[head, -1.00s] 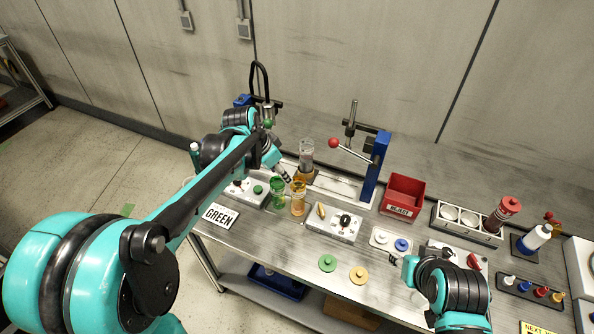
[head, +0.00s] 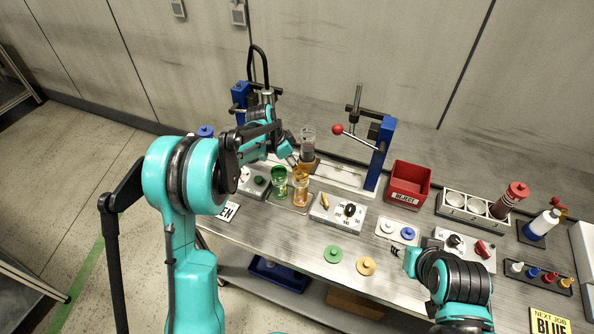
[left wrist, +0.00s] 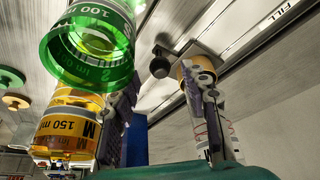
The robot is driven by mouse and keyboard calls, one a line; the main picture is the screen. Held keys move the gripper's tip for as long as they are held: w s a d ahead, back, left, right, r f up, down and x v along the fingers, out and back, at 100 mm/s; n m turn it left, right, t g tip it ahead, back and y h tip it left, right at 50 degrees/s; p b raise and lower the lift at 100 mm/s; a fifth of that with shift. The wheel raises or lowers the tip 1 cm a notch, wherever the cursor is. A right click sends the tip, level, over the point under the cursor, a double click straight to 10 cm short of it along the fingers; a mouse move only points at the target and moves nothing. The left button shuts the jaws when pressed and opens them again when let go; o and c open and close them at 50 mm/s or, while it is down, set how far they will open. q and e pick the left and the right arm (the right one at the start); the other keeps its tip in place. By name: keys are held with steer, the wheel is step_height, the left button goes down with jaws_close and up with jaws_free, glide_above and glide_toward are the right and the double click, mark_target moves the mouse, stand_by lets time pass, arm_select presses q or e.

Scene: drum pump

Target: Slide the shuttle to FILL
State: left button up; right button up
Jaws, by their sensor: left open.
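The shuttle (left wrist: 203,50) is a pale plate on a metal rail, with a black knob (left wrist: 160,66) on it, in the left wrist view. The word FILL (left wrist: 285,14) shows beside the rail. My left gripper (left wrist: 166,118) is open, with the knob seen between its fingers, apparently not gripped. In the head view my left gripper (head: 291,157) is close to the cylinder. My right gripper (head: 396,250) is over the table's front right; its jaws are too small to judge.
A green beaker (head: 279,182) and an amber beaker (head: 300,190) stand close in front of my left gripper. A blue press post (head: 379,155) with a red-knobbed lever is at the rail's right. A red reject bin (head: 409,184) stands farther right.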

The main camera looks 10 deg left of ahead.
arm_select(q)
steer(key=shift+x, duration=1.25)
steer(key=shift+c, duration=0.2)
jaws_close()
steer(key=w+a, duration=0.1)
steer(key=a, duration=0.8)
steer(key=w+a, duration=0.1)
steer(key=a, duration=0.3)
steer(key=shift+w+a, duration=0.3)
steer(key=shift+a, duration=0.1)
steer(key=shift+a+r, duration=0.1)
steer(key=shift+a, duration=0.1)
jaws_free()
steer(key=shift+a, duration=0.1)
steer(key=shift+o, duration=0.2)
steer(key=shift+a, duration=0.1)
